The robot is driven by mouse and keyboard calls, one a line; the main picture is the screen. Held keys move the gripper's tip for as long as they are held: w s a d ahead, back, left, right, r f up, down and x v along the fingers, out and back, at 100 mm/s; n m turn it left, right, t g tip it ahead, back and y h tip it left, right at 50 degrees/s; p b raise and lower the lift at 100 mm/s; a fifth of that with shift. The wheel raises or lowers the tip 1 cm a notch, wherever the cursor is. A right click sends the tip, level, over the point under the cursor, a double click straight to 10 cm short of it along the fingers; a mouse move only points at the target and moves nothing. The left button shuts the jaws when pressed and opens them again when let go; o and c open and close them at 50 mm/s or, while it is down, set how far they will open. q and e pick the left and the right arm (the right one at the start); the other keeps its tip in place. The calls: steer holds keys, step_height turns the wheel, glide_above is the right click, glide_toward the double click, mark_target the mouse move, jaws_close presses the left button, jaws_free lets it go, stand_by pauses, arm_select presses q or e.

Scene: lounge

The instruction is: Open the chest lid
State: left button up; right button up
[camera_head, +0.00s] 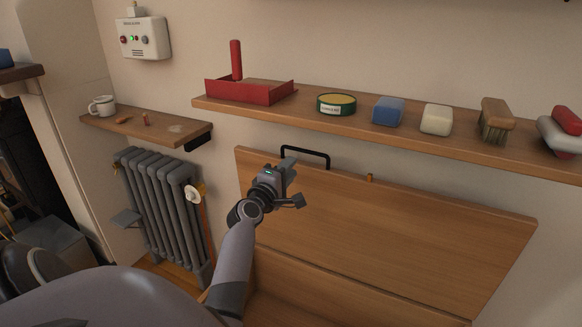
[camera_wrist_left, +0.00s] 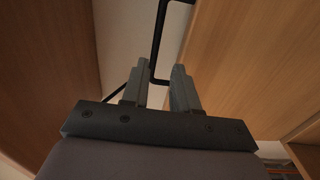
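The wooden chest lid (camera_head: 400,235) stands raised and tilted back near the wall, below the long shelf. A black bar handle (camera_head: 312,152) is at its upper left edge. The chest body (camera_head: 330,292) shows below the lid. My left gripper (camera_head: 292,182) is in front of the lid's upper left part, just below the handle. In the left wrist view its two fingers (camera_wrist_left: 159,88) are apart with nothing gripped. The black handle (camera_wrist_left: 158,35) shows beyond the fingertips, its lower end lined up with the gap. My right gripper is out of view.
The long shelf (camera_head: 380,140) above the lid carries a red tray (camera_head: 250,92), a green tin (camera_head: 336,104), a blue block (camera_head: 388,111), a brush (camera_head: 495,115) and other items. A grey radiator (camera_head: 165,205) and a small shelf (camera_head: 150,135) with a mug (camera_head: 102,105) are left.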

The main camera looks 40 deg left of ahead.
arm_select(q)
steer(key=v, duration=0.5)
steer(key=shift+s, duration=0.15)
stand_by(0.4)
